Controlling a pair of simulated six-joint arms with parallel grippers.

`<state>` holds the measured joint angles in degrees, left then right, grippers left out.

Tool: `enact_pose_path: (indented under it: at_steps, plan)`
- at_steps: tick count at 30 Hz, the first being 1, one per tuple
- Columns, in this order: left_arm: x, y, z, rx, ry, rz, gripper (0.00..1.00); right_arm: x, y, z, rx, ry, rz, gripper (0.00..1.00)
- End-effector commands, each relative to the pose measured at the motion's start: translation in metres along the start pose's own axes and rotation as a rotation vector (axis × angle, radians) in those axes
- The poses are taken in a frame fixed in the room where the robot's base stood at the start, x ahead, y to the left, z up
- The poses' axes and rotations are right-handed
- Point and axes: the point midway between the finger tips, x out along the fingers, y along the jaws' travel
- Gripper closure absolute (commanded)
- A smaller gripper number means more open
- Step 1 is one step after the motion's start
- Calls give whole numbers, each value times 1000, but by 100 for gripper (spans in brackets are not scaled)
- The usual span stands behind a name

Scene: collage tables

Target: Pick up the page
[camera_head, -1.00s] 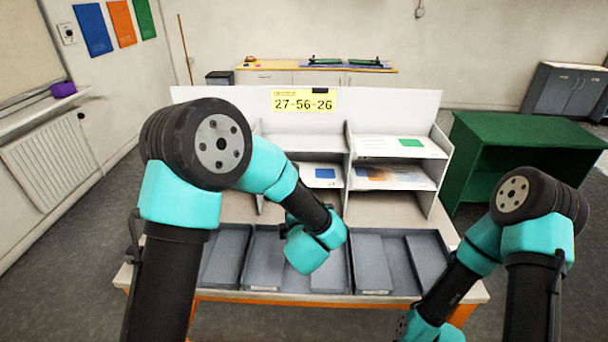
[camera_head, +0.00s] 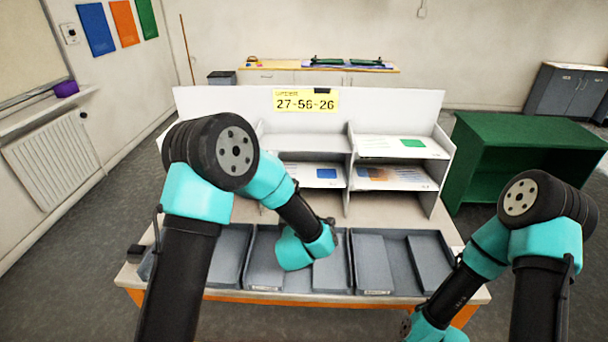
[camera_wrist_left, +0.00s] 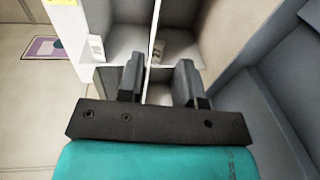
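White pages lie in the pigeonhole shelf (camera_head: 443,150). A page with a green square (camera_head: 398,146) is in the upper right slot. A page with an orange and blue patch (camera_head: 392,177) is in the slot below it. A page with a blue square (camera_head: 321,174) is in the slot left of that. My left gripper is mostly hidden behind my own wrist in the head view, low in front of the shelf. In the left wrist view its fingers (camera_wrist_left: 159,82) are apart with no page between them; a shelf divider shows beyond. My right gripper is outside the frame.
Grey trays (camera_head: 372,262) line the table front below the shelf. A yellow sign (camera_head: 306,100) reading 27-56-26 is on the shelf's back panel. A green cabinet (camera_head: 530,130) stands at right. Bare tabletop (camera_head: 385,211) lies between shelf and trays.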

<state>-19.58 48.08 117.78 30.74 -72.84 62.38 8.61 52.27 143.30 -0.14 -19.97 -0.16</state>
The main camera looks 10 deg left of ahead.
Motion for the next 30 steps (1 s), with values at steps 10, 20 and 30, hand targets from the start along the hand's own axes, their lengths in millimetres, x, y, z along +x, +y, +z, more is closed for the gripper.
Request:
enact_pose_path:
  at_steps: [10, 20, 30]
  plan:
    - [61, 0, 0, -2, 2, 1, 67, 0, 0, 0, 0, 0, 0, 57]
    - [98, 0, 0, -1, 1, 0, 67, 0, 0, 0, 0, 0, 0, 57]
    - [100, 0, 1, -1, 1, -1, 67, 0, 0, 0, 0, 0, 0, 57]
